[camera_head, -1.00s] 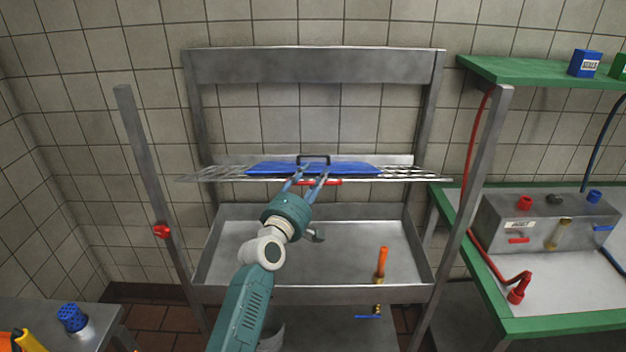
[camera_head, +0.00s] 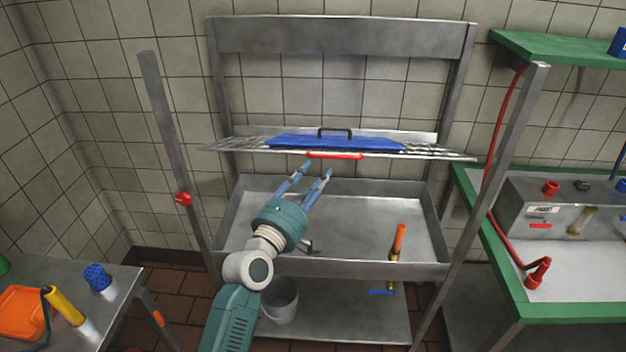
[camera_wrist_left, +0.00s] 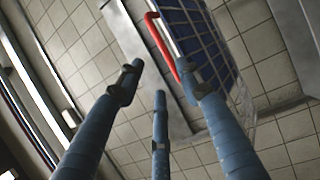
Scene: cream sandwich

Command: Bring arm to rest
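My left gripper (camera_head: 316,170) shows in the head view in front of the metal rack, with its blue-grey fingers spread apart and nothing between them. Its tips are just below the red handle (camera_head: 334,156) at the front of the wire shelf (camera_head: 225,146); I cannot tell whether they touch it. In the left wrist view the fingers (camera_wrist_left: 160,85) are also apart and empty, with the red handle (camera_wrist_left: 160,45) beyond them. A blue flat lid with a black handle (camera_head: 300,142) lies on the wire shelf. My right gripper is not in view.
Below the shelf is a metal basin (camera_head: 240,235) with an orange-handled tap (camera_head: 397,245) at its right. A bucket (camera_head: 280,300) stands on the lower shelf. A green-edged table (camera_head: 500,270) is at right. A metal table (camera_head: 125,285) with an orange container (camera_head: 22,310) is at left.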

